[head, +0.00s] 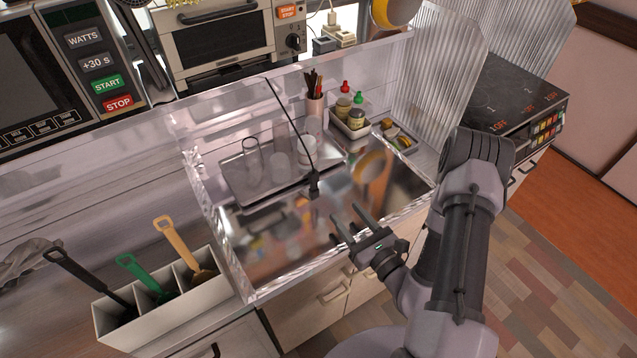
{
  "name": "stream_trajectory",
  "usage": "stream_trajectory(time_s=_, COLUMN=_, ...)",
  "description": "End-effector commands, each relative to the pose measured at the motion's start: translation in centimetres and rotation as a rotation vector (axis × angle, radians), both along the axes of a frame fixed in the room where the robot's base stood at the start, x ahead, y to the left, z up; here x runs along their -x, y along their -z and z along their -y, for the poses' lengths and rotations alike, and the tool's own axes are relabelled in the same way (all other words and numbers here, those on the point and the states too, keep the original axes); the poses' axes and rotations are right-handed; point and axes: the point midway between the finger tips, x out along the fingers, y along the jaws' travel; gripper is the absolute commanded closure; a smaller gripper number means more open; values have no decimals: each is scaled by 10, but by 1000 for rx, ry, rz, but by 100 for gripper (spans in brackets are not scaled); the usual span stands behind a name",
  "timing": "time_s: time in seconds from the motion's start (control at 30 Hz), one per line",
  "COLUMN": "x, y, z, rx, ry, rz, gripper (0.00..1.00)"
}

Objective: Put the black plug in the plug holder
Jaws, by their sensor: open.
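The black plug (314,184) is at the lower end of a thin black cord (290,110), over the clear dish dryer (300,235). The cord rises from it to the dryer's back edge. My gripper (346,211) is open and empty, its two fingers pointing toward the back. It is to the right of the plug and a little nearer the front, apart from it in the picture. I cannot tell for sure which thing is the plug holder. A small dark box (324,45) and a white socket block (345,40) stand behind the dryer.
A metal tray (245,190) with clear glasses sits inside the dryer. A utensil cup (314,105) and a condiment caddy (350,128) stand at its back right. A white bin (125,340) with several spatulas is at front left. A ribbed clear panel (430,80) rises at right.

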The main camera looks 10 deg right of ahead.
Motion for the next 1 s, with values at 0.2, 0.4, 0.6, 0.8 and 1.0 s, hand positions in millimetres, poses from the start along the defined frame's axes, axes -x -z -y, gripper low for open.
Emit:
stream_trajectory(time_s=0.2, x=-61, y=-2, z=-23, rx=3, ry=-12, rz=9, gripper=49)
stream_trajectory(time_s=0.4, x=-98, y=-2, z=-34, rx=0, ry=-10, rz=7, gripper=49)
stream_trajectory(time_s=0.6, x=-131, y=-2, z=-46, rx=0, ry=-11, rz=9, gripper=49)
stream_trajectory(time_s=0.8, x=-156, y=-2, z=-53, rx=-2, ry=-9, rz=4, gripper=49)
stream_trajectory(time_s=1.0, x=-157, y=-3, z=-53, rx=-2, ry=-9, rz=4, gripper=51)
